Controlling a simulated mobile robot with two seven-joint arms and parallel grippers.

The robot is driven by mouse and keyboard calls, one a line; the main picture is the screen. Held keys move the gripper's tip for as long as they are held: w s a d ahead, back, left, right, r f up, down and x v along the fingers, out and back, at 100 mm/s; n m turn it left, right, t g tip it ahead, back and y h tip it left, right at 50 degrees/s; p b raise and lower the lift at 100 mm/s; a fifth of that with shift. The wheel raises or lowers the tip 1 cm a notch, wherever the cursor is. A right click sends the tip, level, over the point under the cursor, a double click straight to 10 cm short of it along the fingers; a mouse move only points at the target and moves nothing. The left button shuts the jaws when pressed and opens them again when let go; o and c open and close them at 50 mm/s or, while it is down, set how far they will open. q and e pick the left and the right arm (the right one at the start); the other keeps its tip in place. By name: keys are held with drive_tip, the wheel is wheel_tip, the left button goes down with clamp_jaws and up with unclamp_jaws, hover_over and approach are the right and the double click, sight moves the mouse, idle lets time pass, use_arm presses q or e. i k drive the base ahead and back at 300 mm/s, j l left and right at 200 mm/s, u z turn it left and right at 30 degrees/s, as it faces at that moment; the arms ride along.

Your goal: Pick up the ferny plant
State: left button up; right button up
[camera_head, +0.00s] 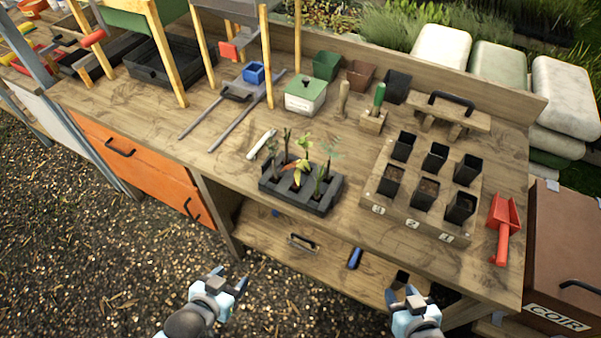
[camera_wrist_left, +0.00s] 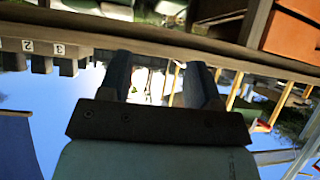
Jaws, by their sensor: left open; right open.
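A black tray (camera_head: 298,197) on the wooden bench holds several small plants. The plant at its right side (camera_head: 328,158) has fine green leaves and looks like the ferny plant; the leaves are small and hard to make out. A plant with yellow-orange leaves (camera_head: 298,172) stands beside it. My left gripper (camera_head: 230,280) is open and empty, in front of the bench and below its top; its open fingers also show in the left wrist view (camera_wrist_left: 160,85). My right gripper (camera_head: 408,292) is open and empty near the bench's front, to the right of the tray.
A wooden block with black pots (camera_head: 412,218) stands right of the tray, with a red scoop (camera_head: 502,228) beyond it. A white tool (camera_head: 261,143) lies left of the tray. A green-lidded box (camera_head: 305,95) stands behind. A lower shelf (camera_head: 330,258) lies under the bench top.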

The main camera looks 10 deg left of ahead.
sight(327, 179)
drive_tip(key=u, duration=1.25)
drive_tip(key=k+l+u, duration=0.45)
drive_tip(key=k+l, duration=0.15)
drive_tip(key=l, duration=0.5)
